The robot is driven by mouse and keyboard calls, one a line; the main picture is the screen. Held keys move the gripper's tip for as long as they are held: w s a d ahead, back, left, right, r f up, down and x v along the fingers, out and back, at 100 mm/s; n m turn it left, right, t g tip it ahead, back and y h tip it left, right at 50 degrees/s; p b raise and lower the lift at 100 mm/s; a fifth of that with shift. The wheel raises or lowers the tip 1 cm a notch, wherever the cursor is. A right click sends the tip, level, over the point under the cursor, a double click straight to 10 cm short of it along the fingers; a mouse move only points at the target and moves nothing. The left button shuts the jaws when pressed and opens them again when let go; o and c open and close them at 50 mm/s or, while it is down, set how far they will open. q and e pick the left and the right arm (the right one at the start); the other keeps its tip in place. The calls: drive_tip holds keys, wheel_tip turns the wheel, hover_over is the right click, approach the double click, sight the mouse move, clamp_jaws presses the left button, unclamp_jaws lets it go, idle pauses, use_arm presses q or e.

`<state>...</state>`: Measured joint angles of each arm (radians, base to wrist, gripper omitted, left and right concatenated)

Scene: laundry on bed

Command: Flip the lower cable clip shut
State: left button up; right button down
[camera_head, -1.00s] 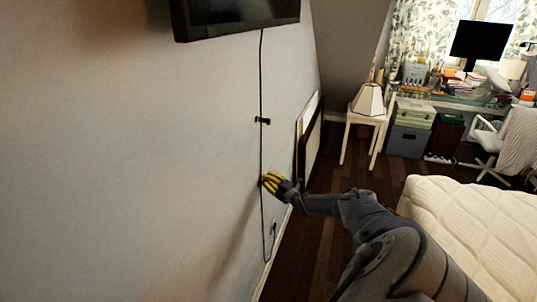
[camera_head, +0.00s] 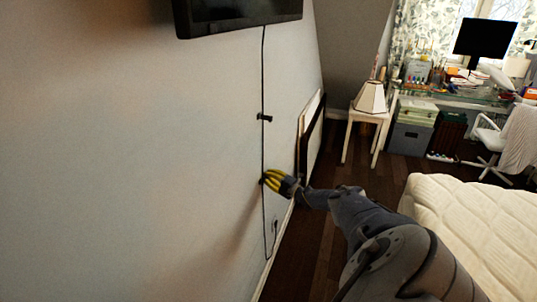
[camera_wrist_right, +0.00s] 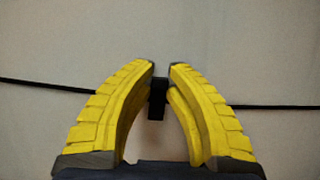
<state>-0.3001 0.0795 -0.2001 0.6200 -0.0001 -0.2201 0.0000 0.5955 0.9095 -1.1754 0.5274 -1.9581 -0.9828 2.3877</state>
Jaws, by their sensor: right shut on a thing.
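A thin black cable (camera_head: 263,80) hangs down the wall from the screen. The upper cable clip (camera_head: 264,118) is small and black and sticks out from the wall. My right gripper (camera_head: 265,180), with yellow fingers, is at the wall at the lower clip, which its fingers hide in the head view. In the right wrist view the lower cable clip (camera_wrist_right: 157,98) is a small dark piece between the fingers of my right gripper (camera_wrist_right: 162,68), which are shut on it. The cable (camera_wrist_right: 45,85) runs out on both sides. I cannot tell whether the clip's flap is closed. My left gripper is out of view.
A black wall screen (camera_head: 235,17) is above. Framed panels (camera_head: 311,140) lean on the wall right of the gripper. A bed (camera_head: 470,215), a side table with a lamp (camera_head: 370,97) and a desk stand to the right. The wall left of the cable is bare.

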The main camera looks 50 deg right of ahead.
drive_tip(key=c, duration=1.3)
unclamp_jaws()
drive_tip(key=shift+w+a, duration=0.1)
drive_tip(key=shift+s, duration=6.05)
